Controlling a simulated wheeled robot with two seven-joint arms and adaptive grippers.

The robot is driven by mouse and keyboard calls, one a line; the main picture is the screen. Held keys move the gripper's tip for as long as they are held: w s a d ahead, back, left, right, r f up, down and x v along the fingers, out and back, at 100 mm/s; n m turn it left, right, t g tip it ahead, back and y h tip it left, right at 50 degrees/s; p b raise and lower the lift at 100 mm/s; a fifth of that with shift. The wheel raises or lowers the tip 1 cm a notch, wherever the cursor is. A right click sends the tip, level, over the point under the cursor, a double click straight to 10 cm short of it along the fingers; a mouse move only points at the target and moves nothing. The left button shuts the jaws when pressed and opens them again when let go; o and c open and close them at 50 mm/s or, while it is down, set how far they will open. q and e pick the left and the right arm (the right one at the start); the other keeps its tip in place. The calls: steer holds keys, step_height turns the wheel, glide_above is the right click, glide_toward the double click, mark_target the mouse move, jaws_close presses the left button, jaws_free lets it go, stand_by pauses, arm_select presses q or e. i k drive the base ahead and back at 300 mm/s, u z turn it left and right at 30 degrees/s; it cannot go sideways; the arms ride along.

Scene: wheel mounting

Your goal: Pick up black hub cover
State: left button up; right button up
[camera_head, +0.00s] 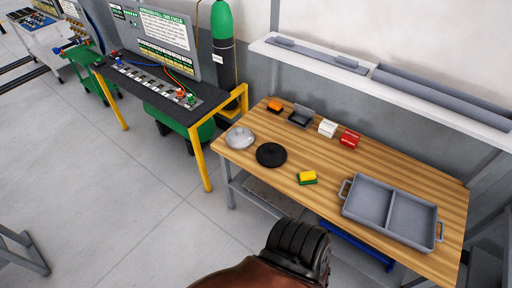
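The black hub cover (271,154) is a round, flat black disc with a small raised centre. It lies on the wooden tabletop (325,198), near its front left edge. A light grey round cover (240,138) lies just to its left, close to the table's corner. Nothing covers the black disc. Neither of my grippers shows in the head view.
A grey two-compartment tray (390,212) stands at the table's right. A yellow-green sponge-like block (307,177), a red box (349,138), a white box (327,128) and a small dark bin (301,116) are nearby. A dark ridged rounded object (298,250) stands in front.

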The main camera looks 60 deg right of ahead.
mark_target(270, 155)
steer(key=z, duration=0.5)
steer(key=i, duration=0.95)
steer(key=z, duration=0.8)
